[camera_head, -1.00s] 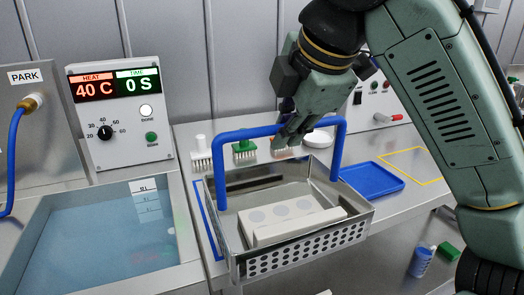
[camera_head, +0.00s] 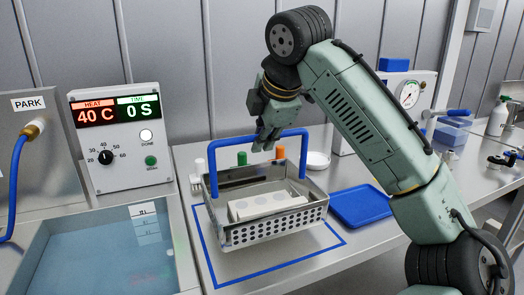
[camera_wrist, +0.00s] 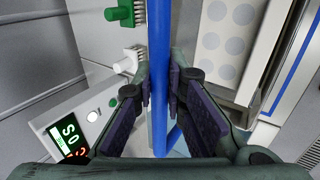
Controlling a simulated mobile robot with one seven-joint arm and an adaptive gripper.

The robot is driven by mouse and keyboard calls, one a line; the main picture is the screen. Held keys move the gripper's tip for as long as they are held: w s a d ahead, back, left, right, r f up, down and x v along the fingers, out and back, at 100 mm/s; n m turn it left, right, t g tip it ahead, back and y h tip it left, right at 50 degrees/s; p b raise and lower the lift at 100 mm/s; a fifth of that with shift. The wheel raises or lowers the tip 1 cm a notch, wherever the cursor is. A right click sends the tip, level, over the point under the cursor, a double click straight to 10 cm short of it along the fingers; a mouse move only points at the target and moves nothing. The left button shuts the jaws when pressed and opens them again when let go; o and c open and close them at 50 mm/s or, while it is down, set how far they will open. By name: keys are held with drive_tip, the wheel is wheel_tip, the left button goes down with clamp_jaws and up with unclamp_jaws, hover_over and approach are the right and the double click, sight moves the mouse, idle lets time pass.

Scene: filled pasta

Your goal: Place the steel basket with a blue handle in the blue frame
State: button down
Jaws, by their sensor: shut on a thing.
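The steel basket (camera_head: 277,228) with perforated walls hangs level by its blue handle (camera_head: 232,140). My gripper (camera_head: 268,140) is shut on the top bar of that handle, and the wrist view shows the blue bar (camera_wrist: 159,75) between the two fingers. A white block with grey round spots (camera_head: 268,205) lies in the basket. The blue frame (camera_head: 262,273) is an outline on the steel bench. The basket is over the back part of the frame and hides that part. Bare bench shows inside its front part. I cannot tell whether the basket's bottom touches the bench.
A water bath (camera_head: 95,260) lies to the left, with a control box (camera_head: 118,140) reading 40 C and 0 S behind it. Brushes with white, green and orange handles stand behind the basket. A blue tray (camera_head: 360,205) lies close on the right.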

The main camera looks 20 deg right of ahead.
drive_tip(key=shift+f, duration=1.65)
drive_tip(key=c, duration=1.6)
unclamp_jaws()
drive_tip(key=shift+f, duration=0.1)
drive_tip(key=shift+c, duration=0.2)
drive_tip(key=shift+s, duration=0.1)
drive_tip(key=v, duration=1.2)
